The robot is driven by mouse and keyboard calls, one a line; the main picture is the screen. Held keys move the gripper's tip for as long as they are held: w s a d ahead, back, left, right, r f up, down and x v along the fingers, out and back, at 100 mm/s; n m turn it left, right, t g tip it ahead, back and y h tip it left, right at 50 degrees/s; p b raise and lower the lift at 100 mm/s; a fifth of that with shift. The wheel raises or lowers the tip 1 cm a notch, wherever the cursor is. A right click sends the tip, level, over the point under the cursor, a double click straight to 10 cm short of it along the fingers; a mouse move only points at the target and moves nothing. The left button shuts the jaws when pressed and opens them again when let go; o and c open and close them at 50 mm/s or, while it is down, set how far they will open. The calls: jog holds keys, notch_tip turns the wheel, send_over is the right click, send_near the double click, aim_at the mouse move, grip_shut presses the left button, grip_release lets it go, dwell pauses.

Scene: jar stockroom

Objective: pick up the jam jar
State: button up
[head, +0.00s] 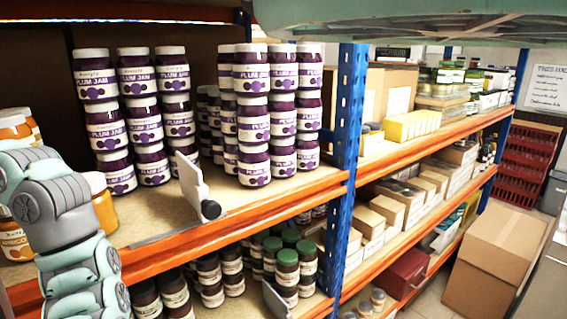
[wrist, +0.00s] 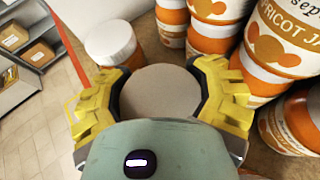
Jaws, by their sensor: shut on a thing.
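In the wrist view, the yellow fingers of my gripper (wrist: 161,82) are closed around a jar (wrist: 160,92) seen from above. Its round, plain lid, shaded grey-beige, fills the space between the fingers. The jar's label and sides are hidden by the gripper, so I cannot tell whether it still touches the shelf. In the head view, my arm covers the left edge and the gripper cannot be made out. Orange apricot jam jars (head: 104,207) show around the arm there.
Several apricot jars (wrist: 285,125) stand close at right in the wrist view, and a white-lidded jar (wrist: 112,42) stands just beyond the left finger. Plum jam stacks (head: 268,110), a white divider (head: 190,185) and a blue post (head: 347,120) stand to the right of my arm.

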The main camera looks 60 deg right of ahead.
jog(key=shift+r+b, duration=0.8)
jog(key=shift+r, duration=0.05)
jog(key=s+d+b, duration=0.1)
jog(key=s+b, duration=0.2)
jog(key=s, duration=0.1)
jog(key=s+r+b, duration=0.1)
jog(key=s+b, duration=0.2)
jog(key=s, duration=0.2)
jog(key=s+d+b, duration=0.1)
jog(key=s+b, duration=0.2)
jog(key=s, duration=0.2)
jog(key=shift+d+r, duration=0.15)
jog(key=shift+d, duration=0.2)
jog(key=shift+s+r+b, duration=0.25)
jog(key=shift+s+b, duration=0.25)
jog(key=shift+s, duration=0.35)
